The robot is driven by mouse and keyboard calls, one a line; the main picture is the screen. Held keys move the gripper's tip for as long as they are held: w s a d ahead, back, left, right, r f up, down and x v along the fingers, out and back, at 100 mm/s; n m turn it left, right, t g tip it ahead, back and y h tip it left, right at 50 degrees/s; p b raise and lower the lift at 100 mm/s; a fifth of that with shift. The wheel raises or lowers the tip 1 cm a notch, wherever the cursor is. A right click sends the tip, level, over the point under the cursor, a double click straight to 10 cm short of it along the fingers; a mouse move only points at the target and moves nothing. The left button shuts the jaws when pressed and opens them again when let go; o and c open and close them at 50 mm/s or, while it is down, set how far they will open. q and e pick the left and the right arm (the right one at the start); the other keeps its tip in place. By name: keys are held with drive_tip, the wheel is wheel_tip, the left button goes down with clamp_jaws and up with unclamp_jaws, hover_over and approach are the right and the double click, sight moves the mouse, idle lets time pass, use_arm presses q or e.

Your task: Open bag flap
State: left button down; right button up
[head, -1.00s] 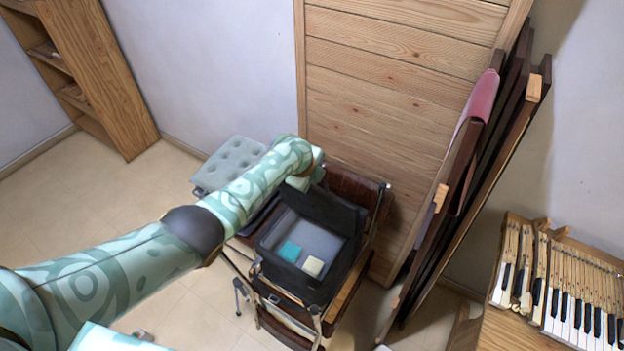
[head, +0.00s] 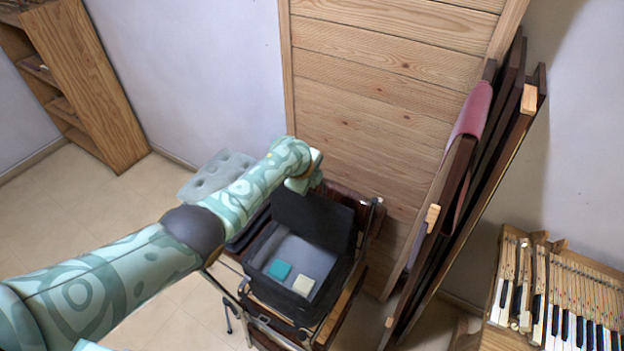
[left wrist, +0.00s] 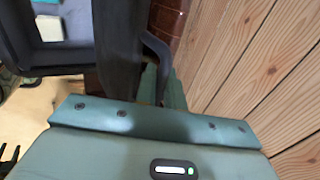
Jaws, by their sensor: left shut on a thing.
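The dark bag (head: 262,283) stands open on a brown chair, with a grey interior. A teal block (head: 279,270) and a cream block (head: 303,286) lie inside it. The bag flap (head: 318,222) stands raised along the bag's far side. My left gripper (head: 308,180) is at the upper edge of the flap and shut on it; its fingertips are mostly hidden in the head view. In the left wrist view the dark flap (left wrist: 117,45) runs up to the gripper, with the open bag (left wrist: 70,55) to the left. My right gripper is not in view.
A wooden panel (head: 390,100) rises close behind the chair and gripper. Dark boards (head: 470,190) lean at the right, with piano keys (head: 570,320) beyond. A grey tufted cushion (head: 215,172) is behind my left arm. Floor at the left is clear.

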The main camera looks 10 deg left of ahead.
use_arm(q)
drive_tip(key=c, duration=1.6)
unclamp_jaws()
drive_tip(key=shift+d+f, duration=0.1)
drive_tip(key=shift+o, duration=0.2)
drive_tip(key=p+v, duration=0.7)
drive_tip(key=v, duration=0.9)
drive_tip(key=shift+p, duration=0.4)
drive_tip(key=shift+s, duration=0.1)
